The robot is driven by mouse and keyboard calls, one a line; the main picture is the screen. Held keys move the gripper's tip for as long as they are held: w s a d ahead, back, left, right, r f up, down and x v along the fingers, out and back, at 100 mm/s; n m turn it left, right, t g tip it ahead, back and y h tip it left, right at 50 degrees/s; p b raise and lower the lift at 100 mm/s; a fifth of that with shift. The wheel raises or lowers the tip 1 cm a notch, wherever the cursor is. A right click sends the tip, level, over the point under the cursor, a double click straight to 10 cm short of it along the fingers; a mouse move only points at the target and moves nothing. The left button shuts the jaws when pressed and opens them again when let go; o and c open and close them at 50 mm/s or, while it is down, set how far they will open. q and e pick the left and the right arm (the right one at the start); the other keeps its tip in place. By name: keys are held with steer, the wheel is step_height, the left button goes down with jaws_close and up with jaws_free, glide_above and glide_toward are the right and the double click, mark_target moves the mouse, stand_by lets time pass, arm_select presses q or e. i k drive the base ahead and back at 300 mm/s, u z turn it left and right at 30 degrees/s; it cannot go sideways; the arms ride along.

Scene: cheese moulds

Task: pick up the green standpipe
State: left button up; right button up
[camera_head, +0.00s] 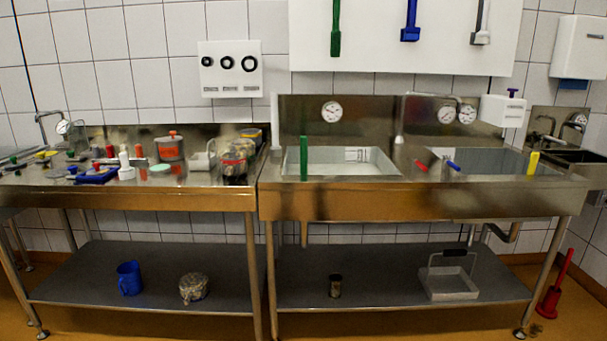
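A green standpipe (304,158) stands upright at the front left of the left sink basin (355,160). It looks like a slim, plain tube. Its lower end is near the basin's front rim; I cannot tell whether it rests on the rim or in front of it. Nothing touches its upper part. Neither of my grippers shows in the head view.
A white upright pipe (274,122) stands left of the green one. The left table (150,195) is crowded with small items. A green tool (335,38) hangs on the wall board.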

mark_target(304, 139)
steer(key=u, duration=0.5)
steer(key=k, duration=0.6)
steer(key=z, duration=0.15)
steer(key=i, duration=0.6)
steer(key=z, duration=0.95)
steer(key=i, duration=1)
steer(key=u, duration=0.8)
steer(key=i, duration=0.8)
steer(key=u, duration=0.85)
